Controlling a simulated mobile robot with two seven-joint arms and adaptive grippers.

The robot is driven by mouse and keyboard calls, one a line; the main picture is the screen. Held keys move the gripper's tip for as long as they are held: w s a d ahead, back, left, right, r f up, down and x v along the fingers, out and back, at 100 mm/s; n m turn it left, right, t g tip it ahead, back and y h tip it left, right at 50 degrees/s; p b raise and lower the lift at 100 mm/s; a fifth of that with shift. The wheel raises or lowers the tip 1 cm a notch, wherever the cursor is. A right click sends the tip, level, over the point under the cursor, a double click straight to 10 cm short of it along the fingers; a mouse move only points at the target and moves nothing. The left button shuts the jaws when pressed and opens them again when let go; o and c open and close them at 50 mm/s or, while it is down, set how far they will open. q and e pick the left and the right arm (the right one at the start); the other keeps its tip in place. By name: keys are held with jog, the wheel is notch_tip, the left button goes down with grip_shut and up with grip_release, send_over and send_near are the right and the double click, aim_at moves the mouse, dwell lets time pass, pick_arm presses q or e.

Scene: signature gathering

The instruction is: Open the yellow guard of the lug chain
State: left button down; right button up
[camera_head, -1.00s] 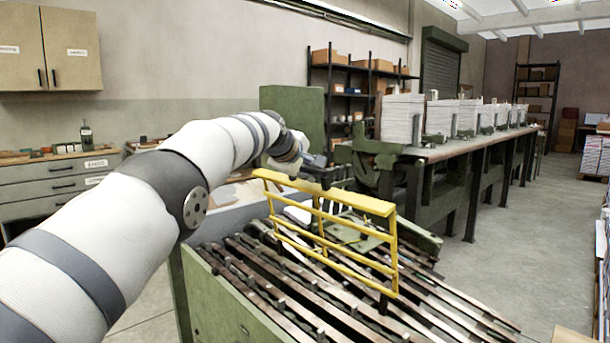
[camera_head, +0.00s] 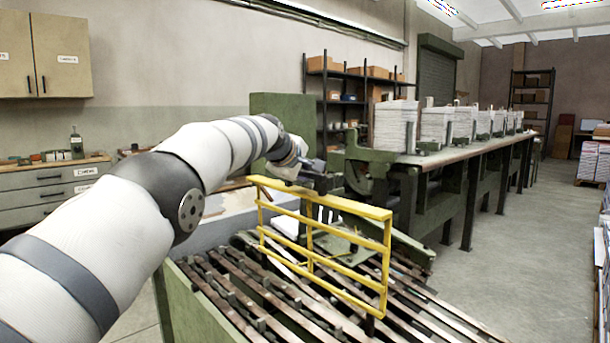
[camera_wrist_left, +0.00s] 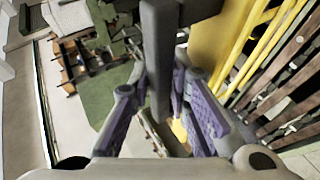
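The yellow guard (camera_head: 325,203) is a railed frame with a flat top bar. It stands up over the lug chain (camera_head: 250,300), a bed of dark slats and lugs on a green machine. My left gripper (camera_head: 318,182) is just behind the top bar's left half, its fingertips partly hidden by the bar. In the left wrist view its two purple-padded fingers (camera_wrist_left: 163,118) are apart, with a dark bar running between them. The yellow guard (camera_wrist_left: 212,45) shows close on the right there. I cannot tell whether they touch. My right gripper is out of view.
A long green bench (camera_head: 435,160) with paper stacks runs away behind the guard. A green panel (camera_head: 283,118) stands behind my left arm. Drawers (camera_head: 50,190) are at the left. Open floor (camera_head: 530,250) lies to the right.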

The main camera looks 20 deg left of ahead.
pick_arm(q)
jog(key=c, duration=1.6)
grip_release()
jog(key=shift+a, duration=0.2)
jog(key=shift+s+d+r, duration=0.1)
jog(key=shift+s+r, duration=0.3)
jog(key=shift+s, duration=0.1)
jog(key=v, duration=0.6)
jog(key=shift+s, duration=0.2)
